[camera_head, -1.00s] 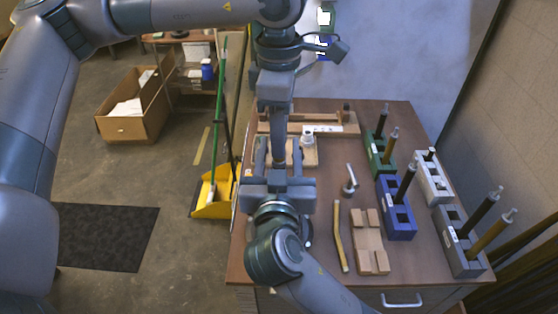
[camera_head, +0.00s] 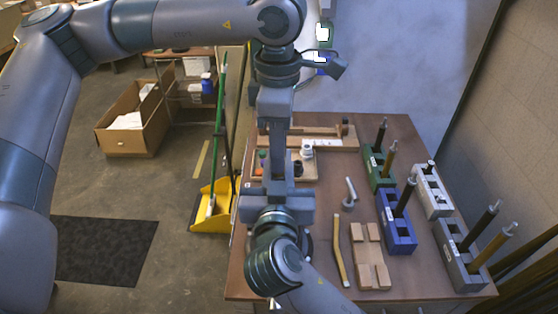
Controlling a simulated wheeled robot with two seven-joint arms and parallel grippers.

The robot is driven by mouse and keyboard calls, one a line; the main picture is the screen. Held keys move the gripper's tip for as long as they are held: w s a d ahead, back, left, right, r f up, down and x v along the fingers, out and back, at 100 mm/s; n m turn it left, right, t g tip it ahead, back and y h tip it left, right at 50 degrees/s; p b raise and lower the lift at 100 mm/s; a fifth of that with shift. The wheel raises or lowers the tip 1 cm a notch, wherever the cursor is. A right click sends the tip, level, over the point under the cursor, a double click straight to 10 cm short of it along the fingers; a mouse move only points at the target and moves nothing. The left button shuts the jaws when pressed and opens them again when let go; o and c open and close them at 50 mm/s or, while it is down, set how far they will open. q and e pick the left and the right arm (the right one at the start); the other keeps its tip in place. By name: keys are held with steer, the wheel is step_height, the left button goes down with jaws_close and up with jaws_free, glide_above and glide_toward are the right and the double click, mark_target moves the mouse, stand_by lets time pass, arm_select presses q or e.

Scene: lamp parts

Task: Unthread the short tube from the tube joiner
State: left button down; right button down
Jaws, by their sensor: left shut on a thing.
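My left gripper (camera_head: 277,165) hangs down from the upper middle and is shut on a lamp part. That part is hidden at the jaws, so I cannot tell whether it is the short tube or the tube joiner. My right gripper (camera_head: 278,185) comes up from below and meets the left one in the picture. Its fingers overlap with the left gripper, and I cannot tell whether they are open or shut. The place where the short tube and tube joiner would meet is hidden between the grippers.
A wooden tray (camera_head: 306,173) with small parts lies behind the grippers. A bent metal piece (camera_head: 350,195), a tan stick (camera_head: 340,250) and a wooden block (camera_head: 371,262) lie on the table (camera_head: 325,285). Green (camera_head: 378,170), blue (camera_head: 399,235), white and grey holders with upright tubes fill the right side.

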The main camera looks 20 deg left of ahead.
arm_select(q)
steer(key=n, duration=0.4)
steer(key=shift+r+n, duration=0.1)
steer(key=shift+n, duration=1.3)
steer(key=shift+n, duration=1.2)
steer(key=n, duration=0.4)
steer(key=shift+n, duration=0.3)
steer(key=n, duration=0.4)
steer(key=shift+r+n, duration=0.1)
steer(key=shift+n, duration=1.3)
